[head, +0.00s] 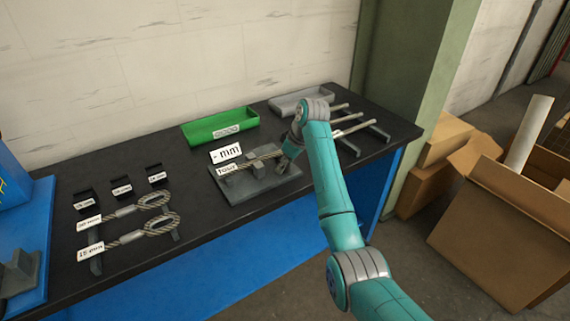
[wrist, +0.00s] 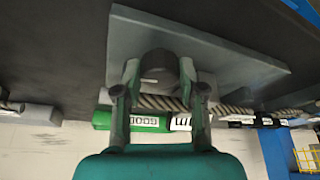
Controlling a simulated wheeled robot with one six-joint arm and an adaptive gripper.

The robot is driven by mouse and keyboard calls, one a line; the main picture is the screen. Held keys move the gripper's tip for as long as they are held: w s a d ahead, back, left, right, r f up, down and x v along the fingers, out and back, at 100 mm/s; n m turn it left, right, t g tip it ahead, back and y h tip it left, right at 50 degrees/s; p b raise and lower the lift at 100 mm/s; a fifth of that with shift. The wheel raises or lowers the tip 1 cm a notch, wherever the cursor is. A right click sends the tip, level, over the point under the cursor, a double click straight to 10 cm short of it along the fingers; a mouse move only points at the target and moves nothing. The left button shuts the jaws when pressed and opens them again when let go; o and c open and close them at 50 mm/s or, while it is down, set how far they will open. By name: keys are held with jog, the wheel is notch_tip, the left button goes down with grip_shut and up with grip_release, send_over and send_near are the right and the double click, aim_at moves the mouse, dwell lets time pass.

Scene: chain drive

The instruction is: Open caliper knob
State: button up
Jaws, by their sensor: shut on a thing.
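My gripper (head: 287,160) is at the right part of a grey base plate (head: 243,200) on the dark bench. In the wrist view my gripper (wrist: 159,80) has one finger on each side of a dark round knob (wrist: 158,63) and is shut on it. This looks like the caliper knob; my gripper hides it in the head view. A twisted rope (head: 262,158) runs above the plate, with a grey block (head: 257,170) beside it. The grey plate (wrist: 215,60) also shows behind the knob in the wrist view.
A green tray (head: 220,127) and a grey tray (head: 301,100) stand at the back. Several rods on a rack (head: 357,129) lie right of my arm. Looped ropes (head: 150,215) and small dark holders (head: 121,187) are at the left. Cardboard boxes (head: 500,235) stand on the floor at right.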

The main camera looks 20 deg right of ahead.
jog(key=o, duration=1.1)
jog(key=shift+o, duration=0.2)
jog(key=v, duration=1.2)
jog(key=shift+f, duration=0.1)
